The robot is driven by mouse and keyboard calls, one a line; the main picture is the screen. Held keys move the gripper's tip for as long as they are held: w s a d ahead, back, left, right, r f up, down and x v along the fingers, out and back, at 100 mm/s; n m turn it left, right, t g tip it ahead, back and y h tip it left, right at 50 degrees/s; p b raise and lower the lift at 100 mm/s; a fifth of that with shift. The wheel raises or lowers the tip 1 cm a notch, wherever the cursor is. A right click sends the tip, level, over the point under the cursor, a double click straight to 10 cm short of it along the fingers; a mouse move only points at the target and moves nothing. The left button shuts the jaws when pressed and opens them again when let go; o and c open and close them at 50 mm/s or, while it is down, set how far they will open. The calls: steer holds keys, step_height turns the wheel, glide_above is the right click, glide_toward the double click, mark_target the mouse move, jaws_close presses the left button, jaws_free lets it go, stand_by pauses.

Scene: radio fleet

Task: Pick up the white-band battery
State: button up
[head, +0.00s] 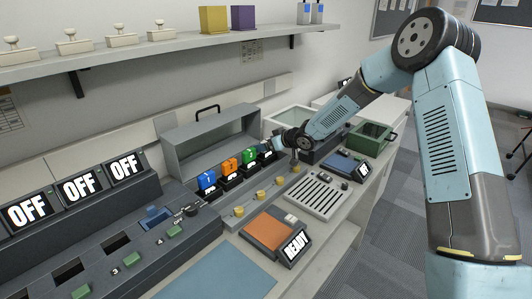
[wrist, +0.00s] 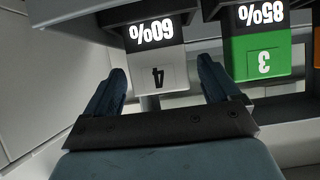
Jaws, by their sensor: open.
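The white-band battery (wrist: 158,72), marked 4, sits in its slot below a display reading 60%, upside down in the wrist view. My gripper (wrist: 163,88) is open, with one blue-grey finger on each side of the battery's face as seen there. I cannot tell how deep the fingers reach or whether they touch it. In the head view my gripper (head: 279,145) is at the right end of the battery row and hides most of the white-band battery.
The green battery (wrist: 262,62), marked 3 under 85%, is close beside one finger. Orange (head: 230,166) and blue (head: 207,180) batteries stand further along the row. A grey open case (head: 205,140) stands behind the row. A slotted tray (head: 322,194) lies in front.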

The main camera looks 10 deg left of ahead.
steer(key=shift+w+a+f, duration=0.2)
steer(key=shift+w+a, duration=0.05)
steer(key=shift+a, duration=0.1)
steer(key=c, duration=1.1)
steer(key=shift+r, duration=0.1)
steer(key=shift+c, duration=0.2)
steer(key=shift+r, duration=0.25)
step_height(320, 180, up, 3)
steer(key=shift+f, duration=0.2)
steer(key=s+r, duration=0.9)
steer(key=s, duration=0.5)
steer(key=shift+d+r, duration=0.4)
steer(key=shift+d, duration=0.05)
